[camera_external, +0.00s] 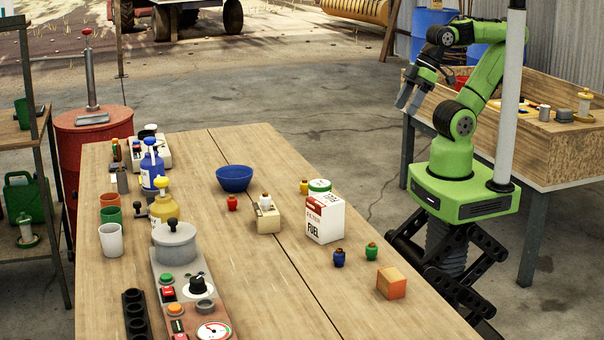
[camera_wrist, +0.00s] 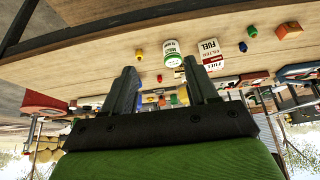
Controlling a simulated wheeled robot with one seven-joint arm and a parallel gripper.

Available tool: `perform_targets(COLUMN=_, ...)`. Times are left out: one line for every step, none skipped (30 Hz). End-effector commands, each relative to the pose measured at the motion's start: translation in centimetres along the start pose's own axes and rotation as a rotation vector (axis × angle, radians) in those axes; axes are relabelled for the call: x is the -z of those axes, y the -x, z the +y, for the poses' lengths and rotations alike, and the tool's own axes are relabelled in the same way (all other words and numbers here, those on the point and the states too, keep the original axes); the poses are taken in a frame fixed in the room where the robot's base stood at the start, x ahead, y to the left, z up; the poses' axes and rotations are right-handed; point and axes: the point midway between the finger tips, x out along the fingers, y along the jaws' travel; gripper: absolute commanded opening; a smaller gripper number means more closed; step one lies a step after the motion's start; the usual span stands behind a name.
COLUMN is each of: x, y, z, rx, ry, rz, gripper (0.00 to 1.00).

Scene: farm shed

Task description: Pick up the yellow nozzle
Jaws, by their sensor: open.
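The yellow nozzle (camera_external: 304,187) is a small piece standing on the wooden table, just behind and left of a green-lidded white can (camera_external: 320,186). In the wrist view it is a small yellow spot (camera_wrist: 139,54), left of the can (camera_wrist: 172,58) and beyond my left finger's tip. My gripper (camera_external: 408,98) is raised in the air beyond the table's right edge, well apart from the nozzle. Its two fingers (camera_wrist: 160,68) are spread with nothing held between them.
A white fuel box (camera_external: 325,219) stands close in front of the can. Similar small pieces are red (camera_external: 232,203), blue (camera_external: 339,258) and green (camera_external: 372,252). A blue bowl (camera_external: 234,179) is left of the nozzle. An orange block (camera_external: 391,283) is near the right edge.

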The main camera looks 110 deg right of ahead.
Motion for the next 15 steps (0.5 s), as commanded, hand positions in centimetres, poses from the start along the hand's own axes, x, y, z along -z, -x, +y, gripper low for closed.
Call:
perform_targets(x=0.5, y=-0.1, z=0.0, rx=-0.003, ry=-0.022, rz=-0.014, gripper=0.58)
perform_targets(x=0.9, y=-0.3, z=-0.1, rx=-0.004, ry=-0.048, rz=-0.028, gripper=0.58)
perform_targets(x=1.9, y=-0.8, z=-0.1, rx=-0.005, ry=-0.095, rz=-0.055, gripper=0.58)
perform_targets(x=2.7, y=-1.3, z=-0.2, rx=-0.004, ry=-0.142, rz=-0.082, gripper=0.58)
perform_targets(x=3.6, y=-1.9, z=-0.1, rx=-0.002, ry=-0.198, rz=-0.111, gripper=0.58)
perform_targets(x=5.0, y=-2.8, z=0.0, rx=0.003, ry=-0.28, rz=-0.152, gripper=0.58)
perform_targets(x=5.9, y=-3.7, z=0.2, rx=0.009, ry=-0.345, rz=-0.183, gripper=0.58)
perform_targets(x=6.8, y=-4.6, z=0.4, rx=0.018, ry=-0.409, rz=-0.215, gripper=0.58)
perform_targets(x=7.9, y=-5.9, z=0.9, rx=0.03, ry=-0.497, rz=-0.257, gripper=0.58)
perform_targets(x=8.7, y=-6.9, z=1.2, rx=0.042, ry=-0.563, rz=-0.288, gripper=0.58)
perform_targets(x=9.4, y=-7.9, z=1.7, rx=0.056, ry=-0.631, rz=-0.32, gripper=0.58)
perform_targets(x=10.2, y=-9.4, z=2.5, rx=0.077, ry=-0.723, rz=-0.363, gripper=0.58)
perform_targets(x=10.8, y=-10.5, z=3.1, rx=0.093, ry=-0.794, rz=-0.395, gripper=0.58)
perform_targets(x=11.2, y=-11.6, z=3.8, rx=0.112, ry=-0.866, rz=-0.427, gripper=0.58)
perform_targets(x=11.8, y=-13.0, z=4.8, rx=0.14, ry=-0.962, rz=-0.468, gripper=0.58)
